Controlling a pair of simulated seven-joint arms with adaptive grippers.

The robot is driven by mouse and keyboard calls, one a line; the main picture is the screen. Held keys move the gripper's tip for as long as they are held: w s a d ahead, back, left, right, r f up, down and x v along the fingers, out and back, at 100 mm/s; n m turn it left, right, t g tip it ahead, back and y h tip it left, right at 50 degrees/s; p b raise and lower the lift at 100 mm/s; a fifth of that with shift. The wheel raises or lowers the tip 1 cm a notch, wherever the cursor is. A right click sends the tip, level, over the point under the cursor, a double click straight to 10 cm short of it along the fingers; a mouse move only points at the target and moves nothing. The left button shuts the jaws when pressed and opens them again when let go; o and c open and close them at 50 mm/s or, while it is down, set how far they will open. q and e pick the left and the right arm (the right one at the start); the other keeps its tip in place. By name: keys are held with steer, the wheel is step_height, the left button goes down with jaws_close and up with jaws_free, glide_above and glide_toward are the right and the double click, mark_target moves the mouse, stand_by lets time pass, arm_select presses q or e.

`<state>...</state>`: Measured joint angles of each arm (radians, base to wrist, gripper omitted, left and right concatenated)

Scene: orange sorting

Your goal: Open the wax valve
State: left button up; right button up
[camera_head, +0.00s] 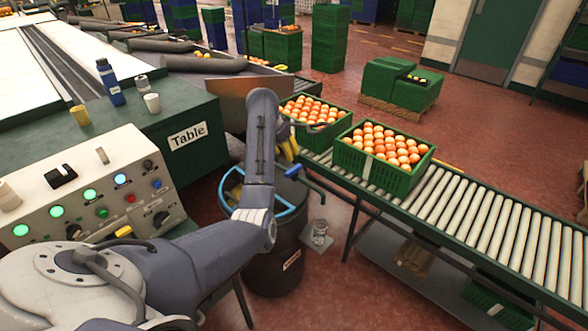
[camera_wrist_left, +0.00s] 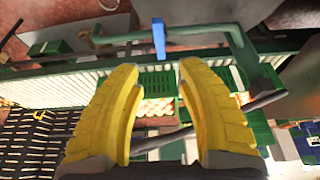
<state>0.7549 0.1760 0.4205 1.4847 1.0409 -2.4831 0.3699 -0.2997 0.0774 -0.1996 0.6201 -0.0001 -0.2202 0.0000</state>
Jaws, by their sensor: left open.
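The wax valve appears to be the blue lever (camera_wrist_left: 158,37) on a green pipe (camera_wrist_left: 205,30) in the left wrist view. In the head view a blue piece (camera_head: 293,170) shows at the pipe above the dark barrel (camera_head: 275,250). My left gripper (camera_head: 288,148) has yellow fingers, partly hidden behind my own arm in the head view. In the left wrist view the left gripper (camera_wrist_left: 158,75) is open and empty, its fingers spread on either side of the lever's line. The lever stands apart, beyond the fingertips. My right gripper is not in view.
Two green crates of oranges, one nearer (camera_head: 385,178) and one farther (camera_head: 312,127), stand at the roller conveyor (camera_head: 480,210). A control panel (camera_head: 90,200) with lit buttons is on the left. A green table (camera_head: 175,110) holds a blue bottle (camera_head: 110,82) and cups.

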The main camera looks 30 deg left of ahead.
mark_target(294, 168)
arm_select(q)
steer(key=x, duration=1.1)
steer(key=shift+f, duration=0.35)
jaws_close()
